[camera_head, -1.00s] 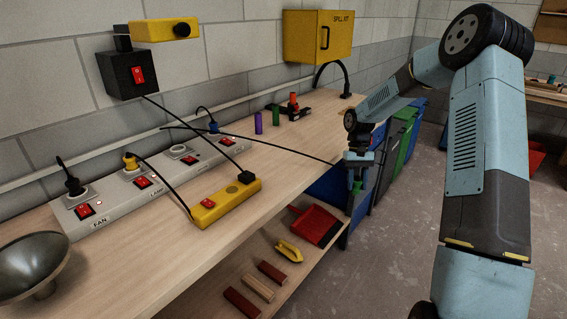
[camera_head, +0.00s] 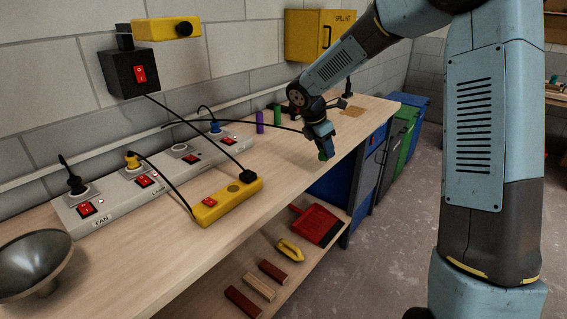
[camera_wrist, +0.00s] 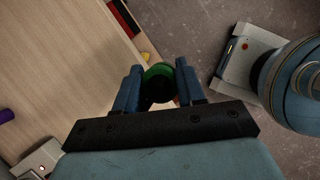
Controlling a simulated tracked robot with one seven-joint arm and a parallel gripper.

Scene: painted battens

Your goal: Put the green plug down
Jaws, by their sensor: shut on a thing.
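My gripper (camera_head: 322,148) is over the workbench (camera_head: 140,240), close to its front edge, at the right of the head view. It is shut on the green plug (camera_head: 326,154). In the wrist view the green plug (camera_wrist: 158,71) sits between the two blue fingers (camera_wrist: 159,85), with the bench edge and floor behind it. A black cord (camera_head: 235,130) runs over the bench toward my gripper. I cannot tell whether the plug touches the bench top.
A grey power strip (camera_head: 125,205) with black, yellow and blue plugs lies along the wall. A yellow extension block (camera_head: 228,200) lies in front of it. Purple (camera_head: 260,122) and green (camera_head: 277,114) cylinders stand behind my gripper. A metal bowl (camera_head: 35,262) is at left.

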